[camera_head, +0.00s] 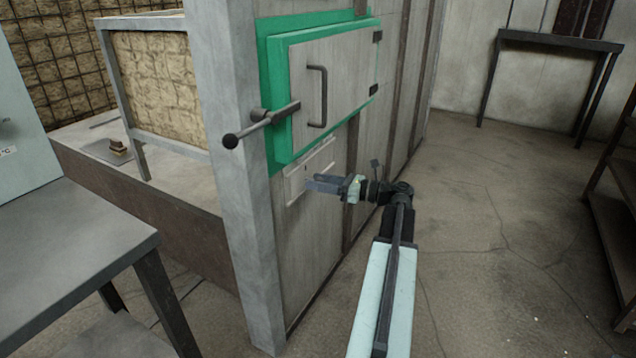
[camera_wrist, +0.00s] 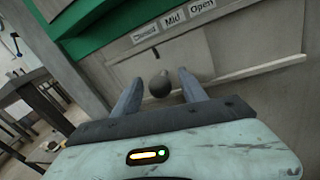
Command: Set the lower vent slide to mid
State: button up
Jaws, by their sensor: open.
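The lower vent is a pale panel (camera_head: 310,172) on the furnace wall below the green-framed door. In the wrist view its light grey slide plate (camera_wrist: 190,56) sits in a rail under the labels Closed (camera_wrist: 145,33), Mid (camera_wrist: 172,18) and Open (camera_wrist: 202,6). A dark round knob (camera_wrist: 160,86) stands out from the plate and looks lined up nearer Closed than Mid. My gripper (camera_wrist: 159,76) is open, with one finger on each side of the knob and gaps showing. In the head view my gripper (camera_head: 312,184) is at the panel and hides part of it.
Above the vent are the door (camera_head: 345,75) with its bar handle (camera_head: 318,95) and a ball-ended latch lever (camera_head: 258,128) sticking out left. A metal table (camera_head: 70,250) stands at the left. The floor (camera_head: 490,220) to the right is clear.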

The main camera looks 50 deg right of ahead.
grip_shut()
dwell(1.4)
